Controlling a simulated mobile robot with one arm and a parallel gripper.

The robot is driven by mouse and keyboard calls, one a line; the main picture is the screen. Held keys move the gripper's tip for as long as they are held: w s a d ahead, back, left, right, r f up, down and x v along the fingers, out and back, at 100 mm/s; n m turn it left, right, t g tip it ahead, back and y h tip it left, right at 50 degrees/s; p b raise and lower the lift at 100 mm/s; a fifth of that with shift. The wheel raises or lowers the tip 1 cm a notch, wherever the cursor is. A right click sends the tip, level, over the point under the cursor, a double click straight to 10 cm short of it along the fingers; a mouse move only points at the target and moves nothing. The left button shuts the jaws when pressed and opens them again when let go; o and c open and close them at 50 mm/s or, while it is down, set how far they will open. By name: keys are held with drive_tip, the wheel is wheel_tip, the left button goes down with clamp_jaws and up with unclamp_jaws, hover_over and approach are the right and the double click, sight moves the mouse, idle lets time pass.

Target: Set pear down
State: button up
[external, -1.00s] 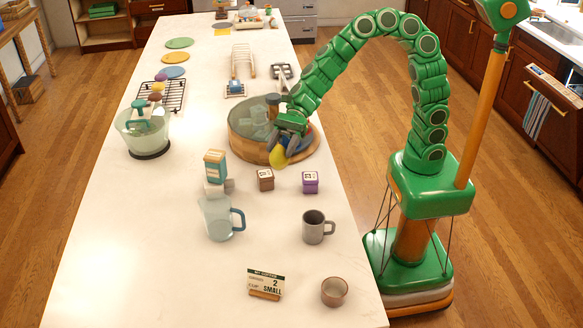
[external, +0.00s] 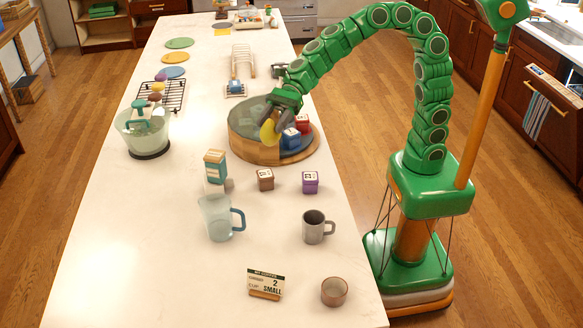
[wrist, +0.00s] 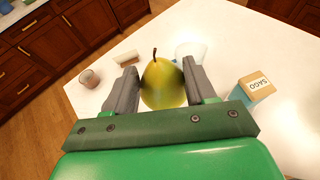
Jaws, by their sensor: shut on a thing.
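The yellow-green pear (external: 268,132) is between the fingers of my gripper (external: 273,122), which is shut on it. In the wrist view the pear (wrist: 163,86) sits stem-up between the two grey fingers of my gripper (wrist: 162,92). In the external view the pear appears over the near-left part of a round wooden turntable (external: 252,152). I cannot tell whether the pear's underside touches anything; its base is hidden in the wrist view.
A blue box (external: 290,138) and a red box (external: 303,124) sit on the turntable's right. A brown box (external: 265,180), purple box (external: 311,182), teal-and-cream box (external: 215,166), pitcher (external: 216,219) and grey mug (external: 314,227) stand nearer. The counter's left front is clear.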

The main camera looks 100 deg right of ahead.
drive_tip(key=w+d+m+t+h, duration=0.5)
drive_tip(key=w+d+m+h, duration=0.75)
drive_tip(key=d, duration=0.25)
drive_tip(key=s+d+m+g+h, duration=0.4)
drive_tip(key=s+d+m+h, duration=0.1)
drive_tip(key=d+m+h, duration=0.3)
drive_tip(key=shift+n, duration=0.55)
drive_tip(key=f, duration=0.7)
drive_tip(key=d+f, duration=0.1)
drive_tip(key=f, duration=0.3)
drive_tip(key=shift+w+d+f, duration=0.2)
drive_tip(key=shift+w+f, duration=3.1)
drive_tip(key=shift+w, duration=0.2)
drive_tip(key=shift+w+d+f, duration=0.2)
drive_tip(key=shift+w+f, duration=3.05)
drive_tip(key=shift+w, duration=0.25)
